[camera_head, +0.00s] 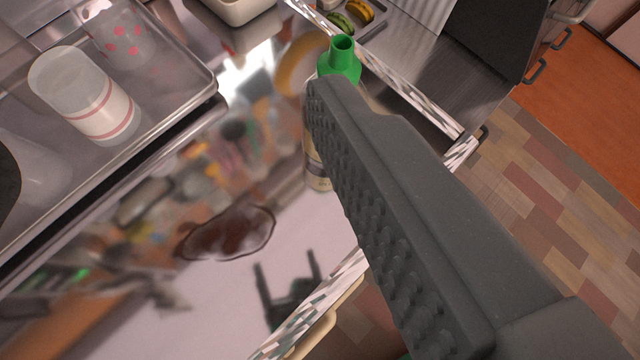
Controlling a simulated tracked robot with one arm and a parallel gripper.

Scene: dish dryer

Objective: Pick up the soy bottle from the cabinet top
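The soy bottle (341,62) has a green cap and a pale body. It stands on the shiny cabinet top (330,225) near its right edge. One dark grey ribbed finger of my gripper (335,105) crosses the right half of the picture. Its tip is in front of the bottle and hides most of the body; only the cap and a strip along the left show. I cannot tell whether the finger touches the bottle. The other finger is out of view. A dark two-pronged shape on the cabinet top, like a reflection or shadow of my gripper, has its prongs apart.
A metal tray (168,118) at upper left holds a striped cup (82,92) and a spotted glass (120,38). A dark brown spill (228,234) lies left of the bottle. Tiled floor (560,170) is open at right. Cabinet handles (537,70) stick out at upper right.

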